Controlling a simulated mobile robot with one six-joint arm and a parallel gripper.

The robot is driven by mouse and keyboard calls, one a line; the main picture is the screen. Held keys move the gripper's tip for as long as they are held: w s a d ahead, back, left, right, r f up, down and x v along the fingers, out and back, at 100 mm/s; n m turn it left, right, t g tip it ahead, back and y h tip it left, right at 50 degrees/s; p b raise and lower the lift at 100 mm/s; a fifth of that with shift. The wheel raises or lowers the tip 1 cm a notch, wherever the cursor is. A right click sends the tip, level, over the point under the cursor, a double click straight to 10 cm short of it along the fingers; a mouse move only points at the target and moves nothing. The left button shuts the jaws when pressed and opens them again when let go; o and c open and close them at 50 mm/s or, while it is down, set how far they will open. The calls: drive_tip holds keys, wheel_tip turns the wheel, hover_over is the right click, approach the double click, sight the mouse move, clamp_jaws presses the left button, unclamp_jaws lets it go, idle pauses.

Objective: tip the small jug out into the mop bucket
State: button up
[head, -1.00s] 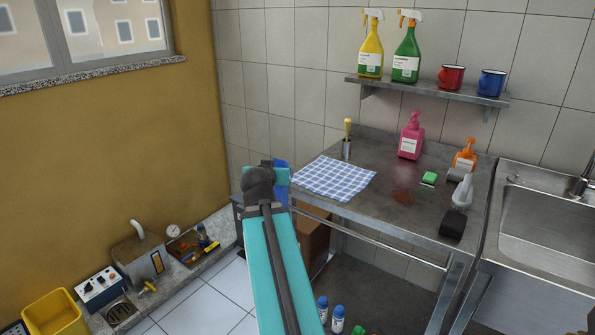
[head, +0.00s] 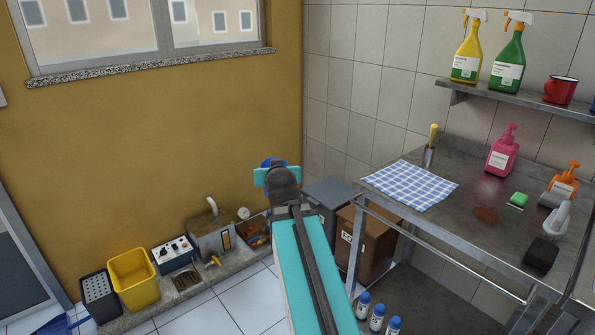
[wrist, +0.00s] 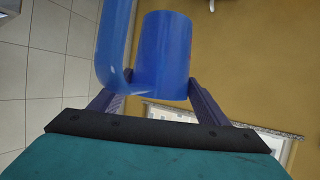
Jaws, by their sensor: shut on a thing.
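My gripper (wrist: 157,103) is shut on a blue jug (wrist: 166,50), with one finger on each side of it in the wrist view. A blue handle (wrist: 116,45) curves along the jug's left side. In the head view the jug shows only as a bit of blue (head: 267,162) behind my arm's end, and my fingers are hidden. I cannot see the jug's contents. A yellow bucket (head: 134,281), which looks like the mop bucket, stands at the lower left by the ochre wall, well apart from the jug.
A dark perforated basket (head: 99,296) stands left of the bucket. A switch box (head: 174,255) and a grey metal unit (head: 211,236) stand to its right on a low ledge. The steel table (head: 470,221) with cloth and bottles is at right. Tiled floor (head: 210,310) between is clear.

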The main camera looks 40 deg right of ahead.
drive_tip(key=w+a+n+y, duration=0.2)
drive_tip(key=w+a+y, duration=0.1)
drive_tip(key=a, duration=0.8)
drive_tip(key=w+a+r+n+t+y, duration=0.1)
drive_tip(key=w+a+n+y, duration=0.2)
drive_tip(key=a, duration=0.9)
drive_tip(key=shift+w+a+n+t, duration=0.25)
drive_tip(key=shift+w+n+t, duration=0.05)
drive_tip(key=shift+w, duration=0.85)
drive_tip(key=shift+d, duration=0.15)
